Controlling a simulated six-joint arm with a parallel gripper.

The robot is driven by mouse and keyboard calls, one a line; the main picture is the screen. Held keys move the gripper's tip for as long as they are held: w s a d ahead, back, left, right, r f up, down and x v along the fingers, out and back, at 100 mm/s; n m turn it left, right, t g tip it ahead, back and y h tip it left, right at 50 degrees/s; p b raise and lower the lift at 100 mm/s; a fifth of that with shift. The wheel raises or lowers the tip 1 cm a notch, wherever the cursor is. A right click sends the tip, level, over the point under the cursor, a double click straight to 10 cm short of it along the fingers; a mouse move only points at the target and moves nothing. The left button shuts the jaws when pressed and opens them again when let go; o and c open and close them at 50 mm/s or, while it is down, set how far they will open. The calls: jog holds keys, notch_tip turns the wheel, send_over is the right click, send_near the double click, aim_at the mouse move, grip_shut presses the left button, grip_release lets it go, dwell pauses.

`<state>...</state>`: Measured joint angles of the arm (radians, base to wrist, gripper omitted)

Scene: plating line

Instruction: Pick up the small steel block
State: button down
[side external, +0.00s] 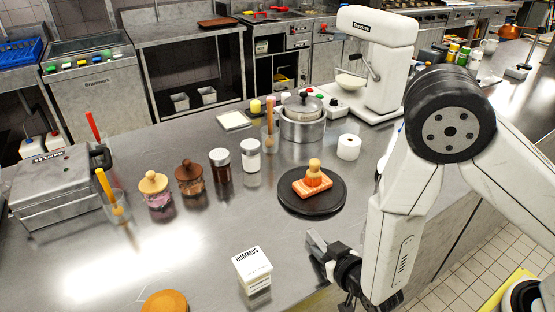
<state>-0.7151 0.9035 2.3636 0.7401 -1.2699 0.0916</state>
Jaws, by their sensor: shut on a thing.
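My gripper (326,250) is low over the front of the steel counter, to the right of the hummus tub. It is shut on a small grey metallic piece (316,240), which appears to be the small steel block. The fingers and the block are small and similar in colour, so their exact outlines are hard to separate. I cannot tell whether the block touches the counter.
The hummus tub (253,271) stands close left of my gripper. A black round board (290,205) with an orange block and wooden piece lies behind it. Jars, a pot (302,128) and a white mixer (375,60) stand farther back.

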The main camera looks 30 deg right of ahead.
aim_at(323, 247)
jog(key=shift+r, duration=0.2)
jog(key=shift+r, duration=4.75)
